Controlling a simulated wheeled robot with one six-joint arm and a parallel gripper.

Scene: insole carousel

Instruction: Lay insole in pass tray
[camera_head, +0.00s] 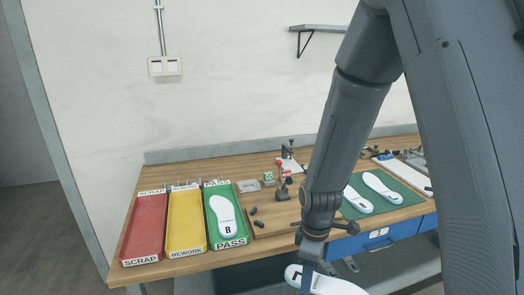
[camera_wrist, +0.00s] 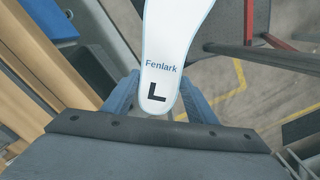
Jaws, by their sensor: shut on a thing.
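My gripper (camera_wrist: 160,100) is shut on a white insole (camera_wrist: 172,45) marked "Fenlark" and "L", its heel between the two fingers in the wrist view. In the head view this insole (camera_head: 325,282) hangs low in front of the bench, at the bottom edge, partly hidden by my gripper. The green pass tray (camera_head: 212,226) stands on the bench at the left, to the left of my gripper. One white insole marked "R" (camera_head: 223,213) lies in it.
A yellow rework tray (camera_head: 185,228) and a red scrap tray (camera_head: 146,226) stand left of the pass tray. Two insoles (camera_head: 380,187) lie on a green mat (camera_head: 402,205) at the right. A gauge stand (camera_head: 282,182) and small dark parts sit mid-bench. Blue drawers (camera_head: 375,240) are under the bench.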

